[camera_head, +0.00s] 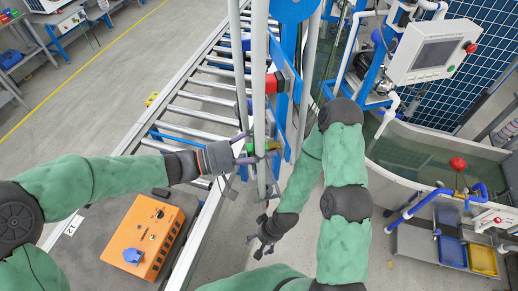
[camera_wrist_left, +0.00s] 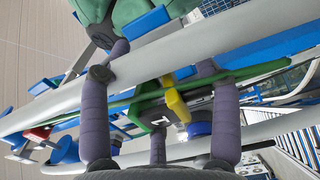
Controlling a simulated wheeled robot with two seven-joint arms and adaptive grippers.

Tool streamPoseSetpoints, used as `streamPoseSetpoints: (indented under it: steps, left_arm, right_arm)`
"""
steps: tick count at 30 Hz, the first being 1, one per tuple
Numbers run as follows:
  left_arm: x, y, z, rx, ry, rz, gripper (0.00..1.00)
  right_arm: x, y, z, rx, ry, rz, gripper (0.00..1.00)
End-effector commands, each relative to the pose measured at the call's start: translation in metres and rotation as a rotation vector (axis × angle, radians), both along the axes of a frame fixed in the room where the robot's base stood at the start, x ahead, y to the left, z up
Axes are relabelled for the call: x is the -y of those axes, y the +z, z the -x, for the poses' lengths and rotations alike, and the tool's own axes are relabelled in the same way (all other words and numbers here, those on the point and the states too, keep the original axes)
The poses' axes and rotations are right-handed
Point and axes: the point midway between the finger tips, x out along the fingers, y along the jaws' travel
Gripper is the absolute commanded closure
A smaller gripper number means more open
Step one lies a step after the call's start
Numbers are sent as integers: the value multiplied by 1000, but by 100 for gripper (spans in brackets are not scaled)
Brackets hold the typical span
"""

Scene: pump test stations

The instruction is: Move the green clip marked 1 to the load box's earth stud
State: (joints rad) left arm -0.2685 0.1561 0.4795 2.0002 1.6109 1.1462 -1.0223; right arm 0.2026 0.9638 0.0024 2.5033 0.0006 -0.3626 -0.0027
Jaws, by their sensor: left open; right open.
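The green clip marked 1 (camera_wrist_left: 150,117) shows in the left wrist view, among grey pipes, with a green lead beside it. A small green part (camera_head: 250,147) shows near the upright grey pipes in the head view. My left gripper (camera_head: 255,150) is open at these pipes; in its wrist view its purple fingers (camera_wrist_left: 155,72) stand around the clip, and contact cannot be told. My right gripper (camera_head: 262,238) is open, low and empty beside the conveyor. An orange box (camera_head: 148,232) with a blue knob, apparently the load box, lies at lower left; its earth stud is not clearly distinguishable.
A roller conveyor (camera_head: 190,125) runs beside the pipes, with a blue upright frame (camera_head: 293,95) close by. A control panel (camera_head: 432,52) and a curved tank wall (camera_head: 400,165) stand at right. Blue and yellow bins (camera_head: 482,260) are at lower right.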

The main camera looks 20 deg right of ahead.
Motion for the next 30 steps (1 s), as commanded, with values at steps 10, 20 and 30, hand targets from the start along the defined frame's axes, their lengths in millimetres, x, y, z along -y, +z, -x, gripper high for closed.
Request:
streamPoseSetpoints:
  steps: [10, 20, 30]
  left_arm:
    - [0, 0, 0, 1, 0, 0, 37]
    - [0, 0, 0, 1, 0, 0, 100]
    - [-3, 0, 0, 2, 1, 1, 100]
  right_arm:
    - [0, -4, 0, 0, 0, 0, 22]
    - [0, -4, 0, 0, 0, 0, 22]
    - [0, -5, 0, 0, 0, 0, 22]
